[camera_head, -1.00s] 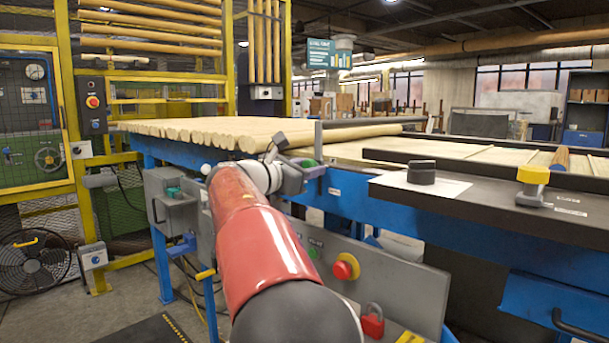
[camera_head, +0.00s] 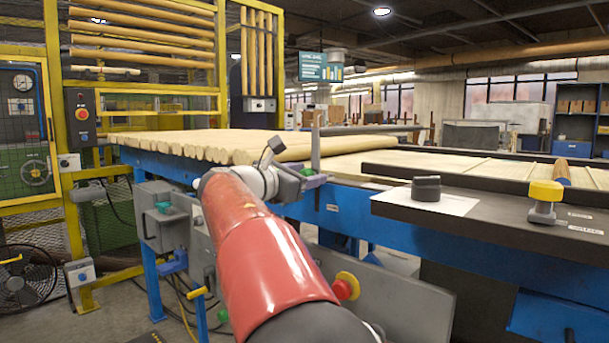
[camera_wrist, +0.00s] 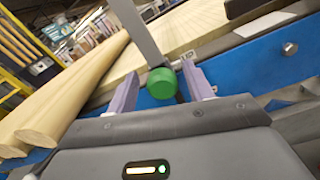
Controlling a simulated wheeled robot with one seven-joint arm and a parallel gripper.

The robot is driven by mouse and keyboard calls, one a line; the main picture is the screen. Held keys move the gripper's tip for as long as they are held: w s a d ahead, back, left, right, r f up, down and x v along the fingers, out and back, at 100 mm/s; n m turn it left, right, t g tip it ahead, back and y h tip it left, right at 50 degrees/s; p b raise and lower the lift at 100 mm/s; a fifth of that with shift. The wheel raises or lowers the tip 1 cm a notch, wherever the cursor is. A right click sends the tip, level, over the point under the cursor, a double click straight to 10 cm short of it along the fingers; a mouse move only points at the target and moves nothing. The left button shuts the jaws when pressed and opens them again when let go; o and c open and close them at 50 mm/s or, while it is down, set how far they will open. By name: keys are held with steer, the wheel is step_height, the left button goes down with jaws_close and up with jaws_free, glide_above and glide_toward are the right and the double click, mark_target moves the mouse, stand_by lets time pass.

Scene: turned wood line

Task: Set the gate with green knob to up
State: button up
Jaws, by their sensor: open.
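The green knob (camera_wrist: 161,82) shows in the wrist view at the base of the grey upright gate bar (camera_wrist: 137,32). My gripper (camera_wrist: 160,86) is open, with one finger on each side of the knob; I cannot tell whether either finger touches it. In the head view the gate bar (camera_head: 315,146) stands upright at the table's front edge, just beyond my gripper (camera_head: 312,178).
Several turned wood poles (camera_head: 215,144) lie on the blue-framed table left of the gate bar. A red button (camera_head: 343,288) sits on the grey panel below.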

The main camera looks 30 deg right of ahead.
steer(key=v, duration=0.8)
steer(key=s+d+f+m+y, duration=0.3)
steer(key=s+f+m+y, duration=0.55)
steer(key=f, duration=0.75)
steer(key=s+a+f+m+y, duration=0.4)
steer(key=s+a+f+m, duration=0.1)
steer(key=s+f, duration=0.3)
steer(key=s+a+f+m+y, duration=0.4)
steer(key=s+a+f, duration=0.4)
steer(key=s, duration=0.3)
steer(key=shift+a+f+m+g, duration=0.15)
steer(key=shift+a+m+g, duration=0.15)
steer(key=shift+m, duration=0.45)
steer(key=shift+o, duration=0.5)
steer(key=shift+s+y, duration=0.15)
steer(key=shift+y, duration=0.1)
